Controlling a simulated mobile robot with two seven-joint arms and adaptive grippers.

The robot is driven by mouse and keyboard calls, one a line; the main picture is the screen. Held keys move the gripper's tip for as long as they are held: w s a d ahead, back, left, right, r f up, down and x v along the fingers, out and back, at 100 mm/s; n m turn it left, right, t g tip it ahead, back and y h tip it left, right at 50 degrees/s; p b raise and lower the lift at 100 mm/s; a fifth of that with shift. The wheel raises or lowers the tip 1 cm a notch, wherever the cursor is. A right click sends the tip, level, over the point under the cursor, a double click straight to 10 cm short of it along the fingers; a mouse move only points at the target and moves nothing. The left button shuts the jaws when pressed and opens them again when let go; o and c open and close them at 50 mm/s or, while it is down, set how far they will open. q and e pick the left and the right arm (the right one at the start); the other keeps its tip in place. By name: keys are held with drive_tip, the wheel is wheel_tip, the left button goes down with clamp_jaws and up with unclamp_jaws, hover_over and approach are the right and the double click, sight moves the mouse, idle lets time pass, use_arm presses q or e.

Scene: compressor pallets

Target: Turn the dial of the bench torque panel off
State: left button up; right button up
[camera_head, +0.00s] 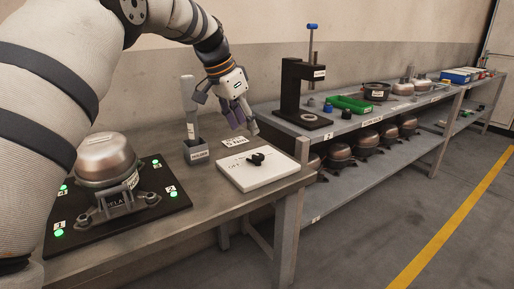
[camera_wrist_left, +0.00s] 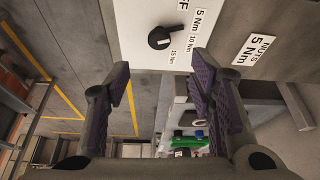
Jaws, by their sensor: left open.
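The bench torque panel (camera_head: 258,177) is a white slab lying on the near workbench, with a black dial (camera_head: 256,158) standing on it. In the left wrist view the dial (camera_wrist_left: 160,39) is at the top middle of the white panel (camera_wrist_left: 128,22), next to printed marks for OFF, 5 Nm, 10 Nm and 15 Nm. I cannot surely tell which mark it points to. My left gripper (camera_head: 240,117) is open and empty, above and behind the panel, apart from the dial. Its two purple-padded fingers (camera_wrist_left: 161,85) are spread wide in the wrist view. My right gripper is in neither view.
A grey holder (camera_head: 196,156) with an upright tool stands left of the panel. A domed compressor (camera_head: 105,158) sits on a black plate with green lights. A label card (camera_head: 235,142) lies behind the panel. A black press stand (camera_head: 290,95) is on the farther bench.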

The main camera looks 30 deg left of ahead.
sight(258, 155)
use_arm(q)
drive_tip(key=x, duration=1)
drive_tip(key=shift+s+f+b, duration=0.1)
drive_tip(key=shift+f+b, duration=0.1)
drive_tip(key=shift+b, duration=0.15)
drive_tip(key=shift+r, duration=0.1)
drive_tip(key=c, duration=1.1)
